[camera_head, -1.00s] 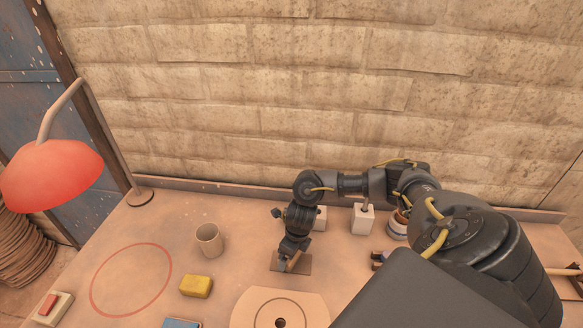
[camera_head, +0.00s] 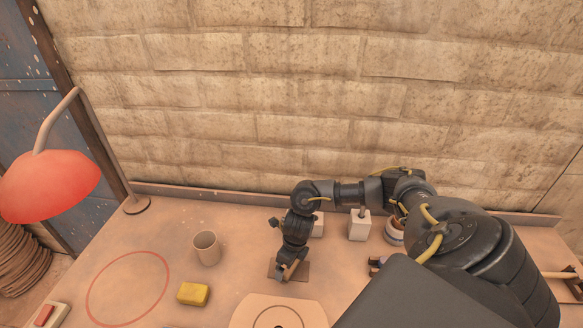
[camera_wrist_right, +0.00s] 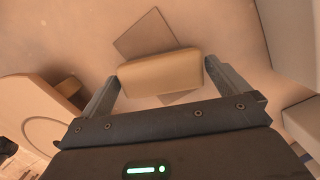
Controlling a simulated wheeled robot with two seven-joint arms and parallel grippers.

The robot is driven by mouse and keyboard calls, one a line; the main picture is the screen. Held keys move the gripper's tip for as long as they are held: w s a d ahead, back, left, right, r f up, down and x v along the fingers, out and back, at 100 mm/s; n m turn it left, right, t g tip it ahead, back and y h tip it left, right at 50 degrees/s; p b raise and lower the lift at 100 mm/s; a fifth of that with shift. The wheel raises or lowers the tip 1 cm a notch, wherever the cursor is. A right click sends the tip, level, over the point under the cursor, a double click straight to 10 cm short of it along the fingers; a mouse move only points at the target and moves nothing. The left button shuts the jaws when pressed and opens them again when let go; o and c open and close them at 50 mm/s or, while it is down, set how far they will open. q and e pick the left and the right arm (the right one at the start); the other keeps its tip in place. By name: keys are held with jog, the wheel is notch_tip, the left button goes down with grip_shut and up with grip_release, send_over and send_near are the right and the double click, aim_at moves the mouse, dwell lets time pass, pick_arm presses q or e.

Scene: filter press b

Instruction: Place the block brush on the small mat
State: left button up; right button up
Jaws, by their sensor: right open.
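The small mat (camera_head: 303,274) is a dark brown square on the table, under my right gripper; it also shows in the right wrist view (camera_wrist_right: 141,35). The block brush (camera_wrist_right: 160,72) is a tan, rounded block lying across the mat, turned at an angle to it. My right gripper (camera_wrist_right: 166,88) is open, with one finger at each end of the brush; both fingers look very close to it. In the head view the right gripper (camera_head: 288,272) points down over the mat and mostly hides the brush. My left gripper is not in view.
A beige cup (camera_head: 207,248), a yellow block (camera_head: 193,294) and a red ring marking (camera_head: 128,288) are left of the mat. A round-holed plate (camera_head: 262,312) lies in front. A white block (camera_head: 359,225) stands behind right. A red lamp (camera_head: 48,180) overhangs the left.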

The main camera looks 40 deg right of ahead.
notch_tip(320, 180, up, 11)
jog(key=s, duration=0.1)
jog(key=shift+s+d+p, duration=0.3)
jog(key=shift+p, duration=0.05)
dwell(0.3)
